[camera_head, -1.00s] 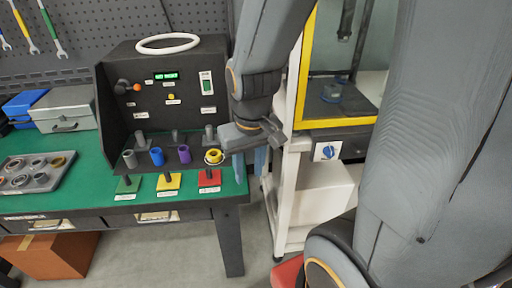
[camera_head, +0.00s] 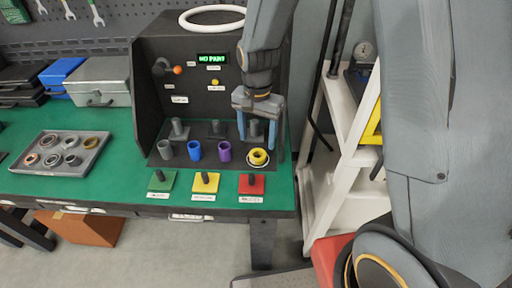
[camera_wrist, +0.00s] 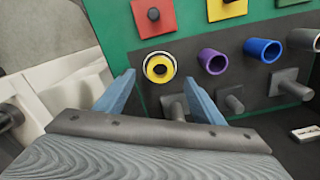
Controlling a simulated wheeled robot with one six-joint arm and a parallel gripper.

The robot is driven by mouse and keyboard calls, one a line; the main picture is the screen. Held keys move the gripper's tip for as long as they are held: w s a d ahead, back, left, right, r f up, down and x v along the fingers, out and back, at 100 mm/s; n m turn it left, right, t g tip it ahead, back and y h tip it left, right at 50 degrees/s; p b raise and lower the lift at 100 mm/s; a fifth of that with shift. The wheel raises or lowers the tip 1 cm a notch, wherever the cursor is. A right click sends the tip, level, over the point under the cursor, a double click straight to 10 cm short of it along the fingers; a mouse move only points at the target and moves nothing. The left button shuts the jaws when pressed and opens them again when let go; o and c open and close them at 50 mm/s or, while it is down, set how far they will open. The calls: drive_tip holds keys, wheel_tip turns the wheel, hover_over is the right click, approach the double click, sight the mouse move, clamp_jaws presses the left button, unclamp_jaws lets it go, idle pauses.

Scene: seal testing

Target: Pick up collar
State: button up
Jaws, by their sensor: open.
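Several short collars stand in a row on the test stand's dark ledge: a grey collar (camera_head: 166,150), a blue collar (camera_head: 195,151), a purple collar (camera_head: 224,151) and a yellow collar (camera_head: 252,158) with a pale ring around it. My gripper (camera_head: 257,140) is open and empty, with its blue fingers pointing down over the yellow collar. In the wrist view the yellow collar (camera_wrist: 150,70) shows between and just beyond the open fingertips. I cannot tell its exact distance from them. The purple (camera_wrist: 212,62) and blue (camera_wrist: 262,49) collars lie right of the fingers there.
Grey pegs (camera_head: 179,128) stand behind the collars. Green (camera_head: 158,184), yellow (camera_head: 202,188) and red (camera_head: 246,189) plates with dark posts lie in front. The stand's display (camera_head: 212,58) reads "NO PART". A parts tray (camera_head: 84,164) lies left; a white cart (camera_head: 321,193) stands right.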

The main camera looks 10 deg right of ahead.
sight(258, 151)
drive_tip(key=shift+w+d+f+p, duration=0.15)
drive_tip(key=shift+f+p, duration=0.5)
drive_tip(key=shift+f, duration=1.3)
drive_tip(key=shift+w+f+p, duration=0.2)
drive_tip(key=shift+f+p, duration=0.45)
drive_tip(key=shift+f, duration=1.25)
drive_tip(key=shift+c, duration=0.3)
drive_tip(key=c, duration=1.4)
drive_tip(key=shift+r, duration=0.1)
